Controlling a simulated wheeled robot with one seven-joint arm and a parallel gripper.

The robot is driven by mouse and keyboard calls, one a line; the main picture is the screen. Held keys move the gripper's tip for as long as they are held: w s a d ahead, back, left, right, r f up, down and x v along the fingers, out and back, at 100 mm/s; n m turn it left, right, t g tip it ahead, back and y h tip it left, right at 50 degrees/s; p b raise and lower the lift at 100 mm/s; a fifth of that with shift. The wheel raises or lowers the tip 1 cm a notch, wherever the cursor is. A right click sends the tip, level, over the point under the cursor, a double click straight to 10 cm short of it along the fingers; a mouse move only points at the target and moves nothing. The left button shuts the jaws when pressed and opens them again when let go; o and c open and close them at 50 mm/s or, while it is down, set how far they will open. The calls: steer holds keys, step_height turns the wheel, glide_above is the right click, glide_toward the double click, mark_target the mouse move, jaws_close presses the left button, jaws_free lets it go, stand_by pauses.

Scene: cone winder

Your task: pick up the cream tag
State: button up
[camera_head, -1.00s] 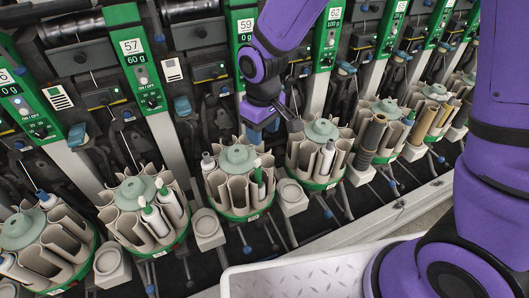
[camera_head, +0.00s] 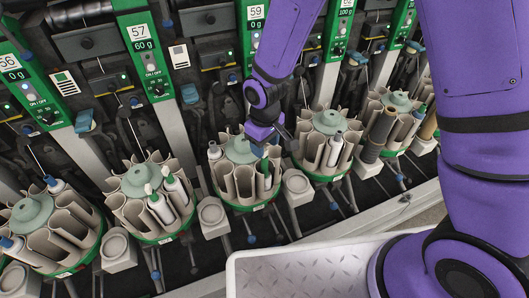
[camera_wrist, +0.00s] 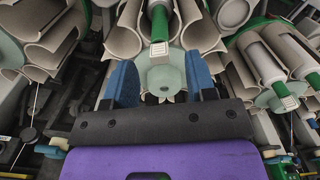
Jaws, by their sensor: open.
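A small pale, cream-looking tag (camera_wrist: 159,49) shows at the near end of a green tube (camera_wrist: 158,22) in the wrist view. The tube stands in a beige carousel (camera_head: 236,184) and also shows in the head view (camera_head: 265,176). I cannot tell the tag apart in the head view. My gripper (camera_wrist: 160,66) is open and empty, its blue fingers on either side of the tag and tube end, with the pale green hub (camera_wrist: 165,79) between them. In the head view my gripper (camera_head: 268,141) is just above this carousel's hub. I cannot tell the remaining distance to the tag.
A neighbouring carousel (camera_head: 128,211) holds white tubes with green tips. Another carousel (camera_head: 310,158) is close on the right. Green machine panels (camera_head: 140,45) rise behind. A white tray (camera_head: 300,262) lies in front.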

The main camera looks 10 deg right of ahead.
steer(key=shift+w+f, duration=0.1)
steer(key=shift+f, duration=1.25)
steer(key=c, duration=0.8)
steer(key=shift+o, duration=0.2)
steer(key=shift+r, duration=0.1)
